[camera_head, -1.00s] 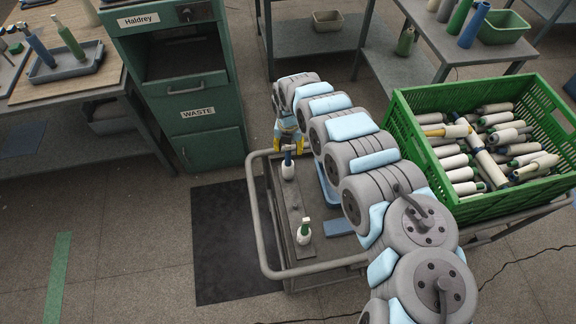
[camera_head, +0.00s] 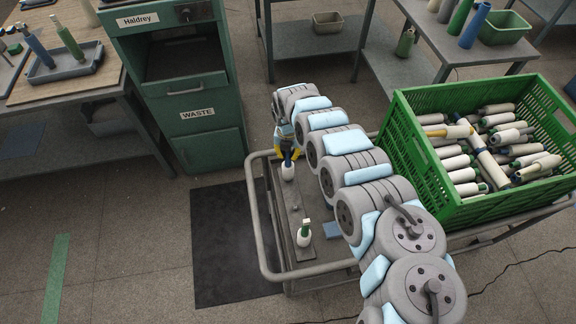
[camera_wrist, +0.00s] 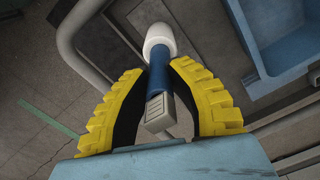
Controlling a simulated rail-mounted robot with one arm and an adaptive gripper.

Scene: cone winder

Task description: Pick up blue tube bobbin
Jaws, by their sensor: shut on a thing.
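The blue tube bobbin (camera_head: 288,173) has white yarn at its lower end and a bare blue tube above. It stands upright on a grey strip (camera_head: 294,215) on the cart. My gripper (camera_head: 287,154) is over it from above, with its yellow fingers shut on the blue tube. In the wrist view the fingers of my gripper (camera_wrist: 161,72) press the tube from both sides. The white yarn of the blue tube bobbin (camera_wrist: 159,40) sticks out beyond the fingertips.
A white bobbin with a green tube (camera_head: 304,233) stands nearer on the same strip. A green crate (camera_head: 408,143) full of bobbins is at the right. The cart's rail (camera_head: 257,220) runs along the left. A blue tray (camera_wrist: 275,35) is beside my gripper.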

